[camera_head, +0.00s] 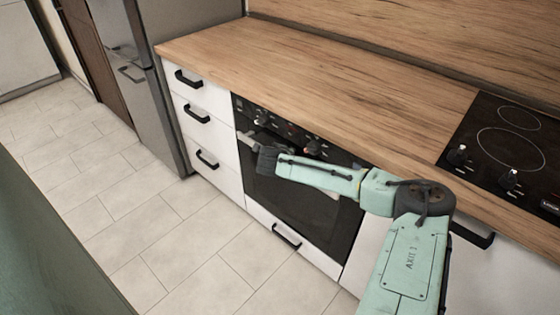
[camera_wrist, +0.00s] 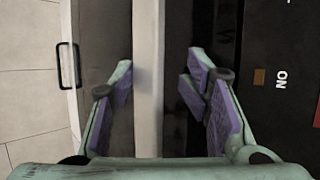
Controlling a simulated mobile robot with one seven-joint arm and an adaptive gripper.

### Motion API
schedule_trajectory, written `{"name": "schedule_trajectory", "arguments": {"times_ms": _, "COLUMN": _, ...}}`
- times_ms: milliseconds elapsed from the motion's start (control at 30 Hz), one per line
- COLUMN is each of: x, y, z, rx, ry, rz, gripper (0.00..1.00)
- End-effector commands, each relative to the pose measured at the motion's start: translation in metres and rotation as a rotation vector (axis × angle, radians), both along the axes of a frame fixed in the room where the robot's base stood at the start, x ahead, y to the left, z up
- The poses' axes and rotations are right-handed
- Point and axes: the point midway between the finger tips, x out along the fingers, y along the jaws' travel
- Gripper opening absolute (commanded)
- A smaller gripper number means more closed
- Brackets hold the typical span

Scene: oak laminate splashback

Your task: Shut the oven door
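The oven (camera_head: 300,205) is built in under the worktop, and its dark glass door looks upright and about flush with the cabinet fronts. I cannot tell whether a small gap remains at its top. My gripper (camera_head: 267,158) is at the upper part of the door, and its fingertips are hard to make out there. In the wrist view my gripper (camera_wrist: 160,85) is open, with its purple-padded fingers on either side of a pale bar (camera_wrist: 149,60), which looks like the door handle. The dark control panel (camera_wrist: 282,60) lies to the right.
A white drawer (camera_head: 290,240) with a black handle is below the oven. Several white drawers (camera_head: 205,125) and a steel fridge (camera_head: 150,75) stand to the left. The wooden worktop (camera_head: 300,80) above is bare, with a black hob (camera_head: 505,150) at right. The tiled floor (camera_head: 190,240) is clear.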

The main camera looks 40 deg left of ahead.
Motion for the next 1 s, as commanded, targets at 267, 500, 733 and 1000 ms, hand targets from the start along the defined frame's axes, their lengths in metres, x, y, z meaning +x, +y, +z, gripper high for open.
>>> {"name": "schedule_trajectory", "arguments": {"times_ms": 267, "x": 0.011, "y": -0.008, "z": 0.007, "rx": -0.003, "ry": -0.016, "rz": -0.024, "gripper": 0.30}}
{"name": "schedule_trajectory", "arguments": {"times_ms": 500, "x": -0.012, "y": -0.015, "z": 0.030, "rx": 0.002, "ry": -0.017, "rz": -0.016, "gripper": 0.30}}
{"name": "schedule_trajectory", "arguments": {"times_ms": 733, "x": -0.051, "y": -0.029, "z": 0.059, "rx": 0.002, "ry": -0.008, "rz": -0.007, "gripper": 0.30}}
{"name": "schedule_trajectory", "arguments": {"times_ms": 1000, "x": -0.076, "y": -0.038, "z": 0.077, "rx": 0.000, "ry": -0.002, "rz": -0.003, "gripper": 0.30}}
